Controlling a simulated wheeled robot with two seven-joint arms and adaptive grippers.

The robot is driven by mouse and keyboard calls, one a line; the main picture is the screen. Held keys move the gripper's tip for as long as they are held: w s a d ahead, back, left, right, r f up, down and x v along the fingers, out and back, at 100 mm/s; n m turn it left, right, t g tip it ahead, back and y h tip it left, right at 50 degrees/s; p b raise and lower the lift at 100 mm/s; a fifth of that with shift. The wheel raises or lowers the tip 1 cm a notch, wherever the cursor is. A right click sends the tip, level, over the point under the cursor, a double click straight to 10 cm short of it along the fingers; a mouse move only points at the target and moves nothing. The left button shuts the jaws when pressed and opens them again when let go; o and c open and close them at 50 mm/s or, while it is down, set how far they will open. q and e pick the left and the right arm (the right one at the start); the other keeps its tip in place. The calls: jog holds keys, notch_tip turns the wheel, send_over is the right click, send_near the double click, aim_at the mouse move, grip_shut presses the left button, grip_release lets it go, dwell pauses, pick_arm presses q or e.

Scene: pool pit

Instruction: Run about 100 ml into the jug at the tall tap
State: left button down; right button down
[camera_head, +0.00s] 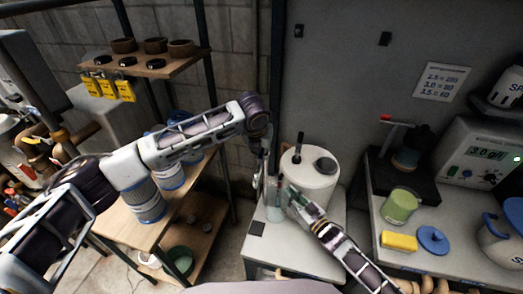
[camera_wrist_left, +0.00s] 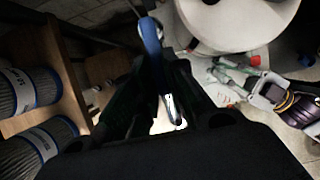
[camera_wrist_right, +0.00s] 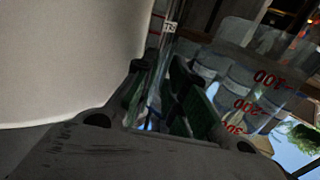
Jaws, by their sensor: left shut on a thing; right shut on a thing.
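The clear jug (camera_head: 274,213) stands at the front left of a white cylinder, below the tap. Its red marks show in the right wrist view (camera_wrist_right: 262,98). My right gripper (camera_head: 289,197) is shut on a clear strip at the jug's side, seemingly its handle; it also shows in the right wrist view (camera_wrist_right: 165,95). My left gripper (camera_head: 266,152) is above the jug, shut on a blue lever (camera_wrist_left: 151,38), seemingly that of the tall tap (camera_head: 259,182). The tap's spout is largely hidden by my grippers. I cannot tell whether water runs or how full the jug is.
The white cylinder (camera_head: 312,187) stands close behind the jug. A wooden shelf with striped canisters (camera_head: 146,202) is on the left. On the right bench are a green cup (camera_head: 399,207), a yellow block (camera_head: 399,242), a blue lid (camera_head: 433,240) and a display box (camera_head: 485,150).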

pick_arm(q)
jog(key=shift+d, duration=0.1)
jog(key=w+d+n+y, duration=0.1)
jog(key=d+n+y, duration=0.3)
jog(key=n, duration=0.8)
jog(key=shift+w+d+r+g, duration=0.15)
jog(key=shift+w+d+g, duration=0.2)
jog(key=shift+d, duration=0.75)
jog(key=shift+n+y, duration=0.3)
jog(key=c, duration=1.4)
grip_release()
jog(key=shift+c, duration=0.2)
jog(key=shift+d, duration=0.1)
